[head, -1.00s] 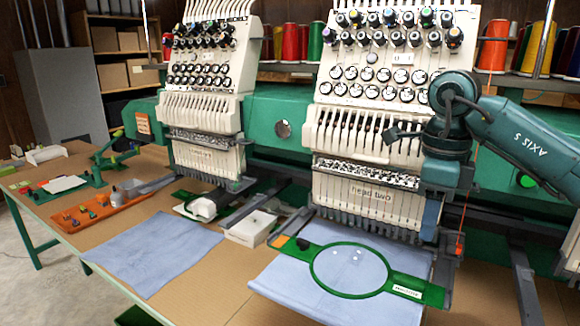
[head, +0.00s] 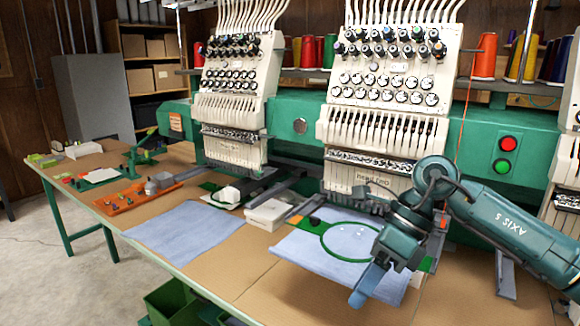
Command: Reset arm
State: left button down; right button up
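My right arm comes in from the right, and its gripper (head: 369,286) hangs in front of the right end of the green hoop (head: 326,245). The blue finger part points down and covers part of the hoop and the blue cloth (head: 310,252) in it. The fingertips overlap from this side, so the opening between them cannot be made out. I see nothing clearly held in it. An orange thread (head: 464,110) hangs down behind the arm, with a red piece (head: 444,221) near the wrist. My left gripper is not in view.
The embroidery machine's right head (head: 385,90) and left head (head: 230,95) stand behind the table. A flat blue cloth (head: 185,236), a white box (head: 268,215) and an orange tray (head: 130,198) lie to the left. The table front (head: 290,295) is bare. Green bins (head: 170,300) stand below.

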jog(key=s+a+r+m+y+p, duration=0.1)
jog(key=s+a+m+y, duration=0.25)
jog(key=a+y, duration=0.35)
jog(key=s+a+m+y, duration=0.2)
jog(key=a+m+y, duration=0.2)
jog(key=a+y, duration=0.25)
jog(key=w+d+f+m+t+h, duration=0.1)
jog(key=d+f+m+t+h, duration=0.25)
jog(key=m+t, duration=0.5)
jog(key=w+d+f+m+t+h+p, duration=0.1)
jog(key=d+f+m+t+h, duration=0.3)
jog(key=m, duration=0.7)
jog(key=w+d+f+m+t+h, duration=0.1)
jog(key=d+f+m+t+h, duration=0.1)
jog(key=f+m+t, duration=0.6)
jog(key=s+d+f+m+g+h, duration=0.3)
jog(key=s+f+m, duration=0.2)
jog(key=s+f, duration=0.1)
jog(key=s+d+f+m+g+h, duration=0.3)
jog(key=s+d+f+m+g, duration=0.1)
jog(key=s+f, duration=0.3)
jog(key=shift+f+m+h, duration=0.4)
jog(key=shift+f+m, duration=0.3)
jog(key=shift+m, duration=0.1)
jog(key=shift+g, duration=0.25)
